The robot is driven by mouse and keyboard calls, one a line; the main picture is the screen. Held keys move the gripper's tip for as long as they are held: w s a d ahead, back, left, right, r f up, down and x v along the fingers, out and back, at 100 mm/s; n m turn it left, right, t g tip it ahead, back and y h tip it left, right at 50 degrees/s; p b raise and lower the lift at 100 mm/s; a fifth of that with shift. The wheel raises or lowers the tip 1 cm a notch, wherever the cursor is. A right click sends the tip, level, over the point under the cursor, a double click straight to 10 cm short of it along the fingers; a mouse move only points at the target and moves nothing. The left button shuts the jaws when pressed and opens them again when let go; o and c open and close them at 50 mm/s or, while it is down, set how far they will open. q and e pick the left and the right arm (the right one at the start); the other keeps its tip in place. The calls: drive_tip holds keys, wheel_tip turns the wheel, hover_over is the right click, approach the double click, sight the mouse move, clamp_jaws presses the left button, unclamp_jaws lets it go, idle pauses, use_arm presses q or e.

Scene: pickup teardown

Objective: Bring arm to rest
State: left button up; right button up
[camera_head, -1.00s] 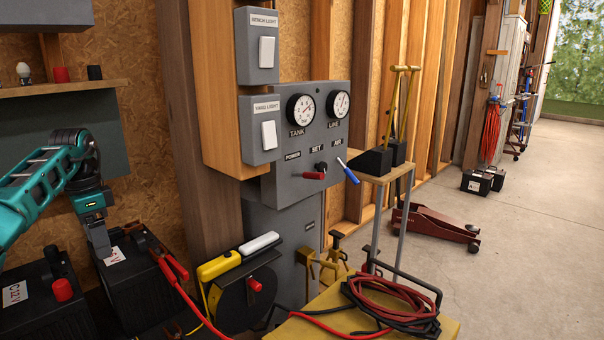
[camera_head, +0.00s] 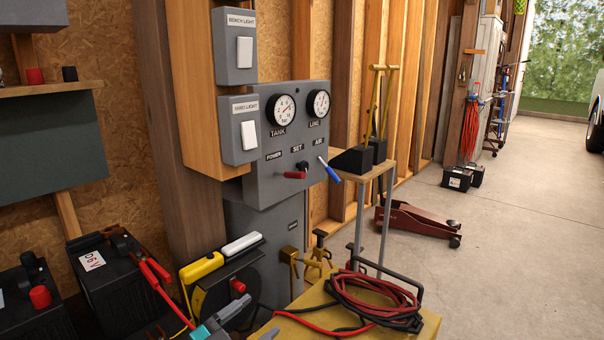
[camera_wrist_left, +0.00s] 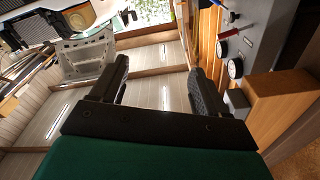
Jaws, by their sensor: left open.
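My left gripper (camera_head: 246,321) is at the bottom edge of the head view, in front of the battery charger area and left of the yellow cart. Only its teal and grey end shows there; the rest of the arm is out of frame. In the left wrist view its two dark fingers (camera_wrist_left: 158,82) stand wide apart with nothing between them. That view is tilted and looks past the fingers to pale panels. My right gripper is not in view.
A grey control panel (camera_head: 290,150) with two gauges is on the wall. Black batteries (camera_head: 110,285) with red clamps are at lower left. Red and black cables (camera_head: 375,300) lie on the yellow cart top (camera_head: 310,328). Open floor (camera_head: 520,230) lies to the right.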

use_arm(q)
drive_tip(key=s+a+f+n+g+y, duration=0.1)
drive_tip(key=s+a+f+n+y, duration=0.1)
drive_tip(key=s+f+n+y, duration=0.3)
drive_tip(key=s+a+f+n+g+y, duration=0.1)
drive_tip(key=s+a+f+n+y, duration=0.15)
drive_tip(key=s, duration=0.55)
drive_tip(key=s+a+f+n+g+y, duration=0.1)
drive_tip(key=s+f+n+y, duration=0.1)
drive_tip(key=s+f, duration=0.3)
drive_tip(key=s+a+r+y+p, duration=0.1)
drive_tip(key=s+a+r+p, duration=0.2)
drive_tip(key=r+p, duration=0.7)
drive_tip(key=s+p, duration=0.1)
drive_tip(key=p, duration=0.3)
drive_tip(key=shift+s+r, duration=0.15)
drive_tip(key=shift+r, duration=0.15)
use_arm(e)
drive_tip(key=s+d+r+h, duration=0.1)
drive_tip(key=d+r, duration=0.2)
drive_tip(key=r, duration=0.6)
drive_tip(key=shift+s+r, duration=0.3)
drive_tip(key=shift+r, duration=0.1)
use_arm(q)
drive_tip(key=shift+n, duration=0.25)
